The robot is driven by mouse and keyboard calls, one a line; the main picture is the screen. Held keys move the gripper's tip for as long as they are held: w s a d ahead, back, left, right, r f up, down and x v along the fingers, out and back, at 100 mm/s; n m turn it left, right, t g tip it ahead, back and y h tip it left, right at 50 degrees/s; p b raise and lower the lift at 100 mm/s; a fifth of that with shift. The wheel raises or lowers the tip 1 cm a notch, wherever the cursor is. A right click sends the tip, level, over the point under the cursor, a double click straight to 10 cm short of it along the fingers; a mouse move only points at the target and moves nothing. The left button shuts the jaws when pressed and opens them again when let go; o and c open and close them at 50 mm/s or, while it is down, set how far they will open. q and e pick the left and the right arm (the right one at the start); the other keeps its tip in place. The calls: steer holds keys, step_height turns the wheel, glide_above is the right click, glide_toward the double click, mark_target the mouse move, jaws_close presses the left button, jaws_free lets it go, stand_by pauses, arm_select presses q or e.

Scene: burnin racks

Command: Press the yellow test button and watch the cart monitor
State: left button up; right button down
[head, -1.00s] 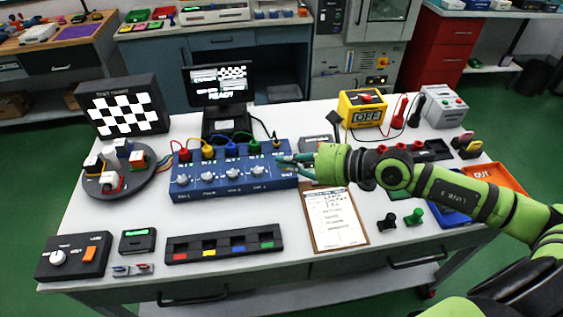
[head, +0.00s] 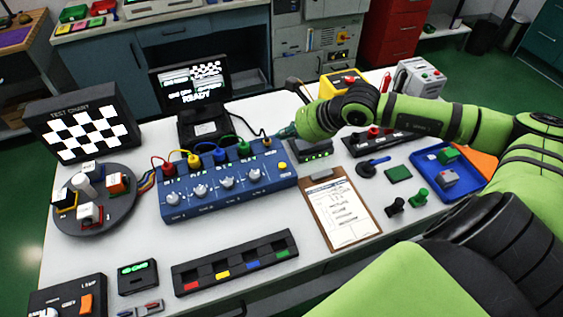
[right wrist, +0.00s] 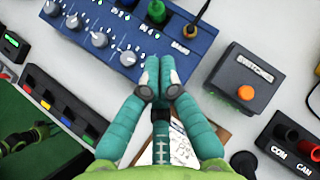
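The yellow button (head: 282,165) sits at the right end of the blue panel box (head: 230,205) and is uncovered in the head view. My right gripper (head: 285,133) is just beyond the panel's back right corner, apart from the button. In the right wrist view my right gripper (right wrist: 160,62) has its teal fingers together, with nothing visible between them, at the edge of the blue box (right wrist: 110,20). There the fingers may hide the yellow button. The cart monitor (head: 190,88) at the back shows a checkered picture and the word READY.
Several cables arch over the panel's back. A clipboard (head: 340,212) lies right of it, and a slotted strip (head: 235,262) in front. In the wrist view, a dark box with an orange button (right wrist: 245,93) stands right of the fingers. A round turntable (head: 112,212) is left.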

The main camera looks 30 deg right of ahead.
mark_target(285, 166)
step_height(285, 166, down, 4)
steer(key=shift+r+b, duration=0.2)
steer(key=shift+b, duration=0.55)
step_height(285, 166, down, 5)
steer(key=b, duration=0.3)
steer(key=shift+r, duration=0.2)
steer(key=shift+f+b, duration=0.25)
steer(key=shift+b, duration=0.1)
arm_select(q)
steer(key=f, duration=0.1)
steer(key=w+f, duration=0.1)
steer(key=f, duration=0.1)
steer(key=w+a+f, duration=0.1)
steer(key=f, duration=0.1)
steer(key=shift+w+f, duration=0.1)
steer(key=shift+w, duration=0.1)
steer(key=shift+w+d, duration=0.1)
steer(key=shift+w, duration=0.15)
arm_select(e)
steer(key=shift+r, duration=0.1)
arm_select(q)
steer(key=shift+f+b, duration=0.55)
arm_select(e)
steer(key=shift+f, duration=0.45)
